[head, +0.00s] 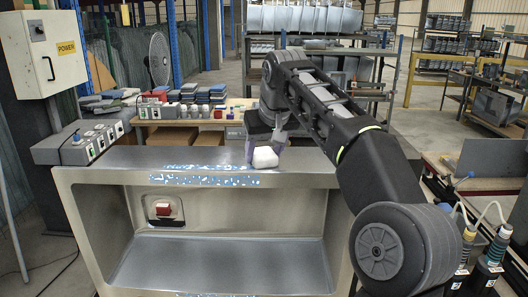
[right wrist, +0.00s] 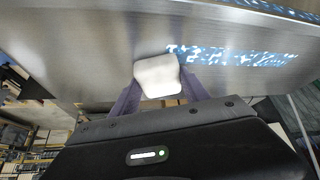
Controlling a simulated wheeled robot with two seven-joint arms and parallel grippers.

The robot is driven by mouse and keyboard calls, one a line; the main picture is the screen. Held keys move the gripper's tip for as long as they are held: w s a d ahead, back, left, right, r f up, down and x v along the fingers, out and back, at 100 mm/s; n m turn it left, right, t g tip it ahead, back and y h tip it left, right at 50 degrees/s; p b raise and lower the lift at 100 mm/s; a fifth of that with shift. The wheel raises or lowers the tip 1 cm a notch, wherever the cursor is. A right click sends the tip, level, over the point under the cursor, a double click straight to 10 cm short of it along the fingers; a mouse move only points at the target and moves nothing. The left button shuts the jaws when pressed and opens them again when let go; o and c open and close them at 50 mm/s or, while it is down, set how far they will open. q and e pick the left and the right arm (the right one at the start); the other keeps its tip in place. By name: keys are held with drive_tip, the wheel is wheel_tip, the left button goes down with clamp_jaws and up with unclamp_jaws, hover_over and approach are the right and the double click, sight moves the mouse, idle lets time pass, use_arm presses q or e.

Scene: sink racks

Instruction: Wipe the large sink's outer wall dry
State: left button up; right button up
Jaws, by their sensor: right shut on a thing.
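The large sink (head: 110,162) is a brushed-metal basin whose open side faces me in the head view. Blue-white speckled patches (head: 205,180) lie along its upper wall and front rim; they also show in the right wrist view (right wrist: 230,55) on the metal wall (right wrist: 90,60). My right gripper (head: 264,150) is shut on a white pad (head: 266,158), over the top of the sink, right of the upper patches. In the right wrist view the pad (right wrist: 157,75) sits between the purple fingers, against or just off the metal, left of the patches. My left gripper is out of view.
A red block (head: 164,209) sits in a recess in the sink's inner wall. Behind stands a bench (head: 180,123) with stacked cloths and small items. A grey control box (head: 80,145) is at left, a table with cables at right.

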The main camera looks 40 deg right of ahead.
drive_tip(key=shift+w+a+f, duration=0.1)
drive_tip(key=shift+a+f, duration=0.1)
drive_tip(key=shift+w+a+r+p, duration=0.15)
drive_tip(key=shift+w+a+p, duration=0.35)
drive_tip(key=shift+w+a, duration=0.55)
drive_tip(key=shift+a, duration=0.2)
drive_tip(key=shift+w+a+r+p, duration=0.1)
drive_tip(key=shift+w+a+p, duration=0.35)
drive_tip(key=shift+a+p, duration=0.05)
drive_tip(key=shift+w+a+p, duration=0.4)
drive_tip(key=shift+w+a, duration=0.35)
drive_tip(key=shift+a, duration=0.05)
